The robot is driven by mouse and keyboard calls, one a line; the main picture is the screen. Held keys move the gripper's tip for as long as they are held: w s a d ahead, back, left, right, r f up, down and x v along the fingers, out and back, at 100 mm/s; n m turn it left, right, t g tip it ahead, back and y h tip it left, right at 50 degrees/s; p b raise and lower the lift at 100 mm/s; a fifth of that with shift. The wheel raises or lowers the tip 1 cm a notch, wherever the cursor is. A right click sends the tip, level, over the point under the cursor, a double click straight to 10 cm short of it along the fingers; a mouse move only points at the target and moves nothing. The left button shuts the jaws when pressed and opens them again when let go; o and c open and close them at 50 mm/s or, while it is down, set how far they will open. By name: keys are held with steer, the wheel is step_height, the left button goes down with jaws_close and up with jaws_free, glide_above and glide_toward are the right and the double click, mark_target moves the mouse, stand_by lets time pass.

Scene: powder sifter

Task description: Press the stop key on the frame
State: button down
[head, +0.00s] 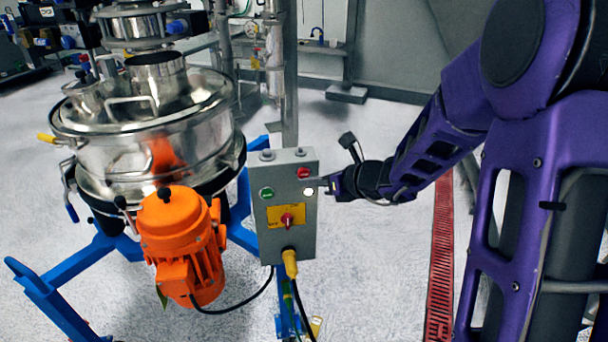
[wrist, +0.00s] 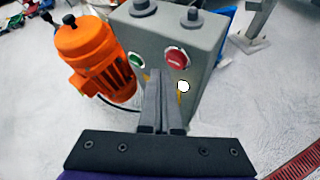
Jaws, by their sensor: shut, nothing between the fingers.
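The grey control box (head: 269,222) stands upright on the blue frame. On its face are a red key (head: 304,172), a green key (head: 267,193), a lit white lamp (head: 308,191) and a yellow plate with a red knob. My gripper (head: 322,183) is shut and empty, at the right side of the box face near the red key and the lamp. In the wrist view the red key (wrist: 177,58) shows uncovered just beyond the fingertips (wrist: 161,72), slightly to their right. The fingers hide part of the yellow plate. I cannot tell whether they touch the box.
An orange motor (head: 183,245) and a steel sifter drum (head: 150,155) stand left of the box. A yellow cable plug (head: 290,264) hangs below it. Blue frame legs (head: 65,295) spread over the floor. The floor right of the box is free up to a red grate (head: 441,260).

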steer(key=shift+w, duration=0.15)
steer(key=shift+w+a, duration=0.1)
steer(key=shift+w, duration=0.2)
steer(key=shift+w, duration=0.4)
stand_by(0.6)
steer(key=shift+s, duration=0.85)
steer(key=shift+s+d+b, duration=0.2)
steer(key=shift+s+b, duration=0.05)
steer(key=shift+s, duration=0.55)
steer(key=shift+s+d+b, duration=0.2)
steer(key=shift+s+d, duration=0.05)
steer(key=shift+s, duration=0.6)
steer(key=shift+s+d+b, duration=0.2)
steer(key=shift+s+b, duration=0.05)
steer(key=shift+s, duration=0.55)
